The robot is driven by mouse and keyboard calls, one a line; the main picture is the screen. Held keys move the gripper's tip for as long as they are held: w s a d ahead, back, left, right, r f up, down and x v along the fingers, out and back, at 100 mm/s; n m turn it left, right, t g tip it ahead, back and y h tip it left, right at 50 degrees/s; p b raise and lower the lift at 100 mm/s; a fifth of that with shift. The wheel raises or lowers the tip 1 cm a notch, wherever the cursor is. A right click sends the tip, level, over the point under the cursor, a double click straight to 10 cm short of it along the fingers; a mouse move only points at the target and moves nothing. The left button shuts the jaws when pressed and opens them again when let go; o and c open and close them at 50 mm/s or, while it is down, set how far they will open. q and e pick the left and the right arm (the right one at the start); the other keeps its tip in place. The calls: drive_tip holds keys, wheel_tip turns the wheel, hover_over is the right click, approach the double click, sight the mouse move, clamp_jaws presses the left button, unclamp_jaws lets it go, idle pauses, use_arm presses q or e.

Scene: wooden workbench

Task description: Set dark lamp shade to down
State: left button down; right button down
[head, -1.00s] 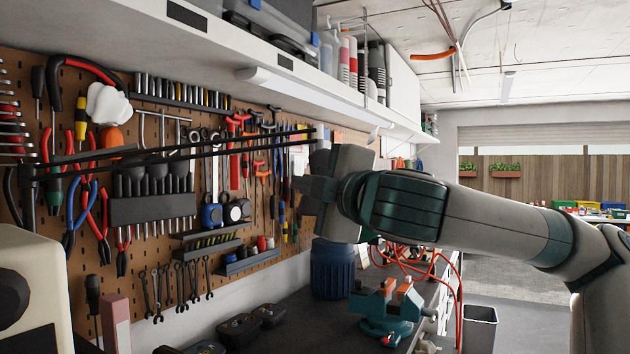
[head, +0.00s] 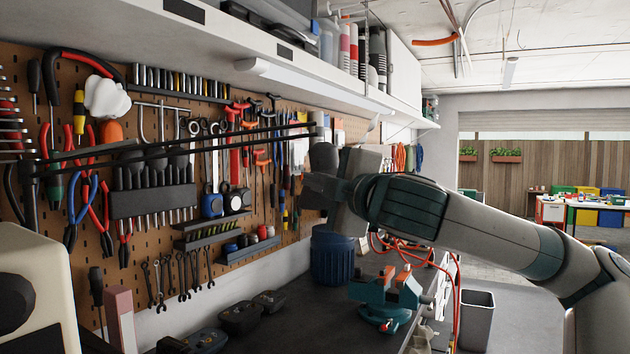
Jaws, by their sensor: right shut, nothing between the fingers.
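The dark lamp's thin double arm (head: 200,148) stretches across the picture from a joint at the left to my right gripper. A dark rounded piece (head: 323,157) hangs at its right end, just above the fingers; it looks like part of the lamp shade, but the gripper hides much of it, so its tilt is unclear. My right gripper (head: 316,190) is shut and empty, pointing left beside and just below this piece. I cannot tell whether they touch. My left gripper is not in view.
A tool-covered pegboard (head: 150,240) stands behind the lamp arm, under a white shelf (head: 300,82). A blue bin (head: 332,258) and a teal vise (head: 385,298) stand on the dark bench below my right gripper. Black battery-like items lie at the bench front.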

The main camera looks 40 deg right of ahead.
drive_tip(key=shift+s+d+f, duration=0.2)
drive_tip(key=shift+d, duration=0.6)
